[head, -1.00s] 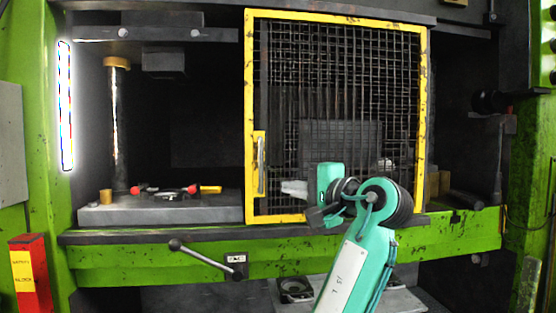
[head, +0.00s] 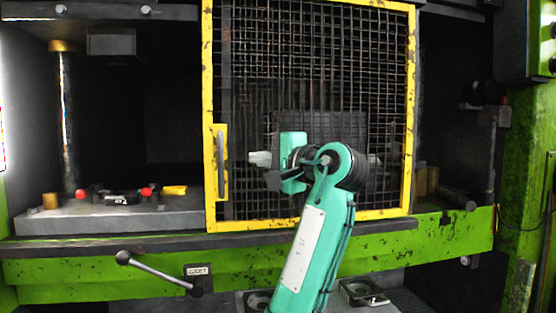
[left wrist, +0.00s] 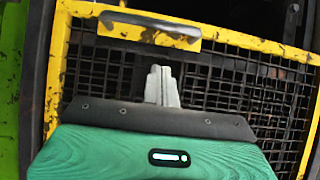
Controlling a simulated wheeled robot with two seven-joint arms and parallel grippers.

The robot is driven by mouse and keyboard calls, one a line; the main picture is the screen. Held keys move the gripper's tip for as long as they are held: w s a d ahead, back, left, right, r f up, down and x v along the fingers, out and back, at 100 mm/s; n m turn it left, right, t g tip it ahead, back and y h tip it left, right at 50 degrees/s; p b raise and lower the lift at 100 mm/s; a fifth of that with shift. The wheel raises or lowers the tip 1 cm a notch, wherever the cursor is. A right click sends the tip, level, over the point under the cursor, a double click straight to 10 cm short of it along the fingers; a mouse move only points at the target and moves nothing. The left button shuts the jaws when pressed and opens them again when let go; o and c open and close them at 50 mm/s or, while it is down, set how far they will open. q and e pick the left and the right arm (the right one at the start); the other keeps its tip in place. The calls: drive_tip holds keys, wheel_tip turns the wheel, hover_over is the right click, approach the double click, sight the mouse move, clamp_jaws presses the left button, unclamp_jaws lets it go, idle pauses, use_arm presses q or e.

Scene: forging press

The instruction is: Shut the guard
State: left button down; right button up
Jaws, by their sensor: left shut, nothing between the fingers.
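The guard is a yellow-framed black mesh panel (head: 311,222) across the middle and right of the press opening. The left part of the opening is uncovered. Its upright grey handle (head: 221,160) is on a yellow plate at the guard's left edge. In the left wrist view the handle (left wrist: 150,22) lies across the top, ahead of the fingers. My left gripper (head: 251,158) is in front of the mesh, just right of the handle and apart from it. Its fingers are together and empty, also in the left wrist view (left wrist: 160,70). My right gripper is out of view.
A grey block (head: 150,222) with red-ended and yellow-handled items is inside the open left part. A lever (head: 160,273) juts from the green front beam (head: 90,267) below. A dark ledge runs under the guard. Green columns stand at the sides.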

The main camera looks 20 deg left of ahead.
sight(236, 158)
use_arm(q)
drive_tip(key=shift+s+a, duration=0.2)
drive_tip(key=shift+a, duration=0.65)
drive_tip(key=shift+s+a, duration=0.25)
drive_tip(key=shift+a, duration=0.6)
drive_tip(key=shift+s+a, duration=0.2)
drive_tip(key=shift+a, duration=0.65)
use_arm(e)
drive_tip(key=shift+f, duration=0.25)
